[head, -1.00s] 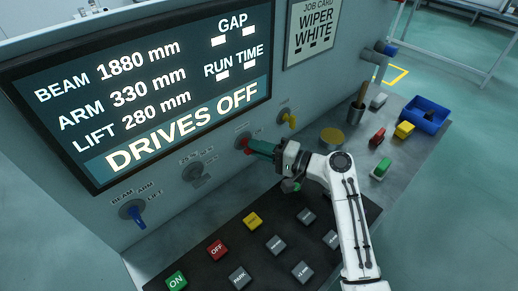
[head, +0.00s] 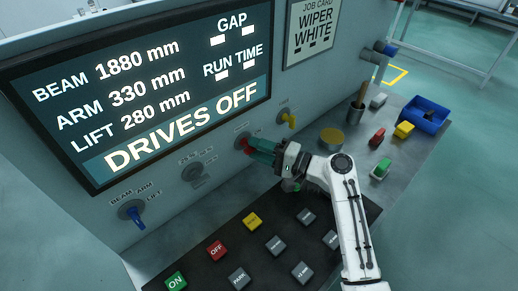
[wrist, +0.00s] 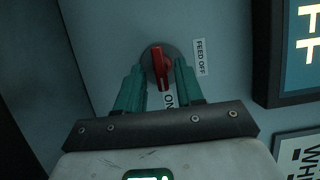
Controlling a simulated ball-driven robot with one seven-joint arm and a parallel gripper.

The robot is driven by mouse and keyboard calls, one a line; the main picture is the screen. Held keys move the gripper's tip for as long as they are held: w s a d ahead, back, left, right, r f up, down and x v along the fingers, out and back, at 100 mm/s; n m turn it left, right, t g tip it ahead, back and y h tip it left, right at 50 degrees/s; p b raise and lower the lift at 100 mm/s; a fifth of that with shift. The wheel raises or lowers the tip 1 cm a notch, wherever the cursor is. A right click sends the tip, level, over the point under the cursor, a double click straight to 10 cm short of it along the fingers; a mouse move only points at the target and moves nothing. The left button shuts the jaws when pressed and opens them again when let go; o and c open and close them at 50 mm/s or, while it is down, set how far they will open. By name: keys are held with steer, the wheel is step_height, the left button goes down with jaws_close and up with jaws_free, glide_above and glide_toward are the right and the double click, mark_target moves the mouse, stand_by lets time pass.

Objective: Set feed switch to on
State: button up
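The feed switch is a red knob (wrist: 161,68) on a round grey plate on the panel, centred in the wrist view. Its long grip runs nearly up and down there. A "FEED OFF" label (wrist: 201,57) is to its right and an "ON" label (wrist: 169,100) is below it, partly hidden. My gripper (wrist: 160,76) is open, with one green finger on each side of the knob and a visible gap on both sides. In the head view my gripper (head: 262,152) is at the red knob (head: 243,141), partly covering it.
The display (head: 140,90) beside the switch reads "DRIVES OFF". A yellow knob (head: 290,121), a grey knob (head: 196,170) and a blue knob (head: 134,212) are on the same panel. Below are several push buttons, including a red OFF button (head: 216,250). A blue bin (head: 427,115) stands on the bench at right.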

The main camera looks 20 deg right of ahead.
steer(key=b+v, duration=0.1)
steer(key=v, duration=0.9)
steer(key=shift+s+d, duration=0.25)
steer(key=shift+d, duration=0.05)
